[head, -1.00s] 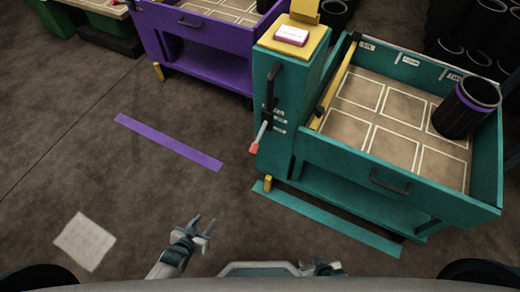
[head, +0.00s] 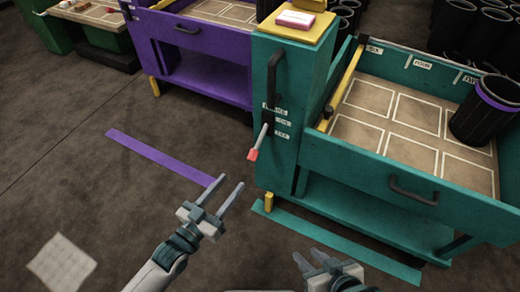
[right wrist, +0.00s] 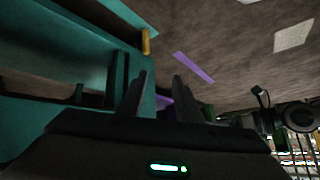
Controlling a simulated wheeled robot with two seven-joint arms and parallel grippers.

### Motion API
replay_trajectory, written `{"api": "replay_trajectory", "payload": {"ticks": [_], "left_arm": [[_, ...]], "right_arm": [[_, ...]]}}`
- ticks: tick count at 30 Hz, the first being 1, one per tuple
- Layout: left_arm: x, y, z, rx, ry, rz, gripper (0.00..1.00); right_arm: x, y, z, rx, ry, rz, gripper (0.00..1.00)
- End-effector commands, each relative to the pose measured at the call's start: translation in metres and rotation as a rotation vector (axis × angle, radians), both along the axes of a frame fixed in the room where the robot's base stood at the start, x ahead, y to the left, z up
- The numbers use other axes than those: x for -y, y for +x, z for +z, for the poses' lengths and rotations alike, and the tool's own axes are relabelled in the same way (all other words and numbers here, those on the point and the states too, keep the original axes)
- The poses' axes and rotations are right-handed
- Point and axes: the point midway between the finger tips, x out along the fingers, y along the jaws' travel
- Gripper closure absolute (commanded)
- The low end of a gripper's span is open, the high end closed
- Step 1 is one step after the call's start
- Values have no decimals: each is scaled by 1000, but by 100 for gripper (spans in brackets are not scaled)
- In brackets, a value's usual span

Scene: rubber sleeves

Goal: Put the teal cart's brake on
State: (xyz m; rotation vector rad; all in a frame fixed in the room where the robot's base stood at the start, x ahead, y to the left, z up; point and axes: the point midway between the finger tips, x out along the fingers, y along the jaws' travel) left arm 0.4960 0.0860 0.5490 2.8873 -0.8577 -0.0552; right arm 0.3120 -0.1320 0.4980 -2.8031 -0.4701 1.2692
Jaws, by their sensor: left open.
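The teal cart (head: 345,165) stands at the right in the head view. Its tall end post carries a brake lever (head: 260,141), a grey rod with a red tip, slanting down from a dark slot beside small white labels (head: 281,122). The labels are too small to read surely. My left gripper (head: 229,183) is open and empty, below and left of the lever, apart from it. My right gripper (head: 305,254) is low in front of the cart, fingers apart and empty. The right wrist view shows its fingers (right wrist: 157,82) near the teal cart's lower side (right wrist: 55,65).
A black handle (head: 275,75) sticks out on the post above the lever. A purple cart (head: 215,75) stands behind left. Black bins (head: 485,115) stand in and behind the teal cart. Purple (head: 160,155) and teal (head: 335,243) strips mark the floor. Floor at left is mostly clear.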

Motion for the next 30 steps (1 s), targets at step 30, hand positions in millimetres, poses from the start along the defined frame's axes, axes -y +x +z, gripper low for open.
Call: {"api": "replay_trajectory", "payload": {"ticks": [30], "left_arm": [[55,86,-1,1,0,1,58]], "right_arm": [[-12,18,13,131,40,2,69]]}}
